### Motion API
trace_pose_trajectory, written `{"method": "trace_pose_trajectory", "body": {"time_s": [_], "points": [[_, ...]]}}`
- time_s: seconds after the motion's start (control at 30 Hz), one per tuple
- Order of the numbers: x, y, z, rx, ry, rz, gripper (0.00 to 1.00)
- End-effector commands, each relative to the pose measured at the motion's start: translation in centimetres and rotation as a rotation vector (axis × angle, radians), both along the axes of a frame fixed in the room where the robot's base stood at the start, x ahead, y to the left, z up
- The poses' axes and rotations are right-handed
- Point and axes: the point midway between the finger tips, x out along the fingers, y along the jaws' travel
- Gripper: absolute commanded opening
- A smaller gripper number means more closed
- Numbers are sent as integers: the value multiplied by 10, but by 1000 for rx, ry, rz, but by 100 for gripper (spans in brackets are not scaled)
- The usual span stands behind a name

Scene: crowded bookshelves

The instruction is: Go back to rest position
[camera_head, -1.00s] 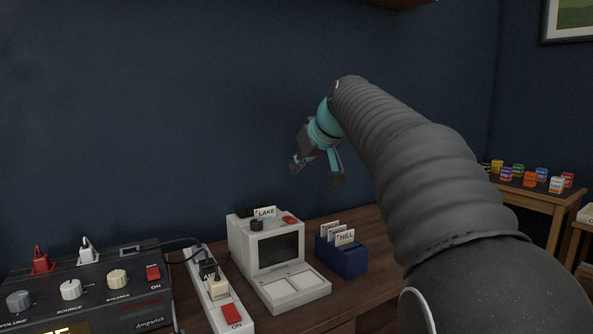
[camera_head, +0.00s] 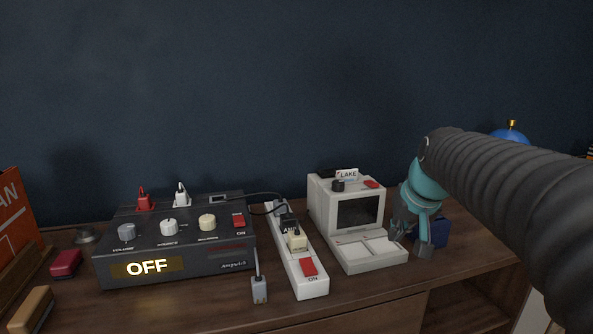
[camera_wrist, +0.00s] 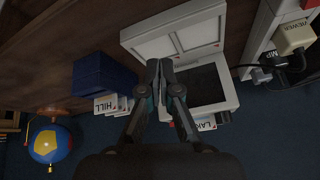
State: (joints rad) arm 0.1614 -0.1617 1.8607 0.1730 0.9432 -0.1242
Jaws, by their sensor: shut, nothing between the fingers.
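My gripper (camera_head: 416,232) is on the right in the head view, in front of the blue card box (camera_head: 438,232), hiding part of it. In the wrist view the two fingers of my gripper (camera_wrist: 159,66) are together, with nothing between them. Behind them in that view are the white viewer (camera_wrist: 210,80) and the blue box (camera_wrist: 100,74) with cards, one reading HILL (camera_wrist: 105,104). I cannot tell the gap between the fingers and the desk.
A LAKE card (camera_head: 347,174) stands in the top of the white viewer (camera_head: 335,187). A power strip (camera_head: 299,270) and a dark amplifier (camera_head: 120,225) showing OFF stand to the left. A globe (camera_head: 508,136) is behind my arm. The air above the amplifier is free.

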Motion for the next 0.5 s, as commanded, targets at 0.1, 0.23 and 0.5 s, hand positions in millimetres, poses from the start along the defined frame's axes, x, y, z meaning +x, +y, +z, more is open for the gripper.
{"method": "trace_pose_trajectory", "body": {"time_s": [0.1,0.23,0.5], "points": [[-60,11,-35,-21,53,-17,0],[-118,20,-70,-48,93,-20,0],[-210,34,-120,-105,104,36,0]]}}
